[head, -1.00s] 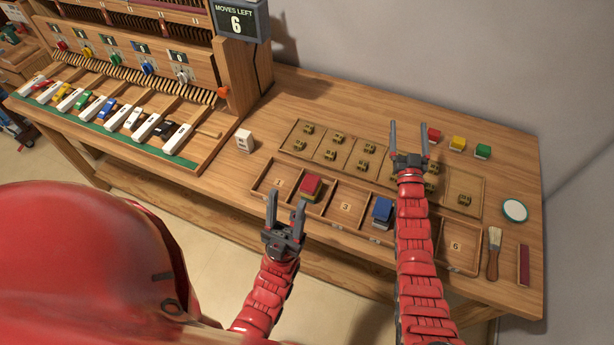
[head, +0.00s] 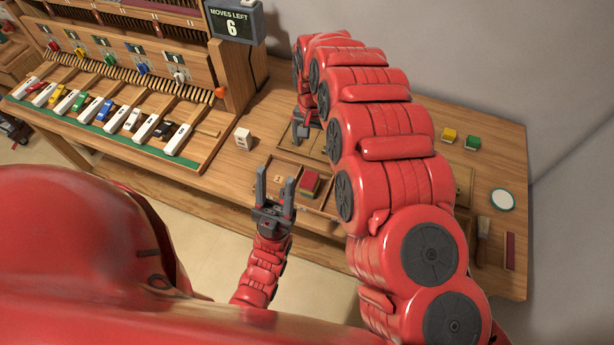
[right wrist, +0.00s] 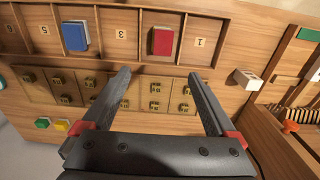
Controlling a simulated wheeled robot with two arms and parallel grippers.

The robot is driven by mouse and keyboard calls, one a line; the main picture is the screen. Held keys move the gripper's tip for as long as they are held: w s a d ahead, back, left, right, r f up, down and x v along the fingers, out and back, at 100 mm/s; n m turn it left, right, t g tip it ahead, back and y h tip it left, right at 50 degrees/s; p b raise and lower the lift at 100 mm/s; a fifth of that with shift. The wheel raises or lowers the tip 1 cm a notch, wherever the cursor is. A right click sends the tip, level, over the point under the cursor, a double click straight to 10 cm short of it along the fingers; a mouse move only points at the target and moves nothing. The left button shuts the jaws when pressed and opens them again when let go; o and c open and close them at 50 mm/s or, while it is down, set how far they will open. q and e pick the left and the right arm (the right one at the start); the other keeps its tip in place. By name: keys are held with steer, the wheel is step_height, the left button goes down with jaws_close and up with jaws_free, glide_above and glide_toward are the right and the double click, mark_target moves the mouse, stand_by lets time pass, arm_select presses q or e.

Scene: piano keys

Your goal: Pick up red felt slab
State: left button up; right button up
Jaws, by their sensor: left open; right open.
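A red slab (head: 309,181) lies in the second compartment of the wooden tray, with a green and yellowish edge showing under it. It also shows in the right wrist view (right wrist: 162,41). My right gripper (head: 303,118) is open and empty; in the right wrist view its fingertips (right wrist: 160,77) straddle the line of the red slab, short of it over the brass-fitted board. My left gripper (head: 276,178) is open and empty, just left of the slab in the head view. My right arm hides much of the tray.
A blue block (right wrist: 75,36) sits in another tray compartment. Yellow (head: 449,135) and green (head: 473,142) blocks stand at the back right. A white block (head: 243,138) stands left of the tray. A brush (head: 483,240) and dark red bar (head: 510,251) lie at the right.

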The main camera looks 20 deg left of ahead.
steer(key=b, duration=0.8)
glide_above(309, 179)
step_height(309, 179, down, 8)
steer(key=f+p, duration=0.2)
steer(key=f, duration=0.1)
steer(key=shift+d+f, duration=0.15)
steer(key=shift+d, duration=0.25)
steer(key=shift+s+f+p, duration=0.1)
steer(key=shift+f+p, duration=0.3)
steer(key=shift+f, duration=0.25)
steer(key=shift+a+f, duration=0.15)
steer(key=shift+f, duration=0.1)
steer(key=shift+a+f+p, duration=0.2)
steer(key=shift+f+p, duration=0.4)
steer(key=shift+f, duration=1.5)
steer(key=c, duration=1.4)
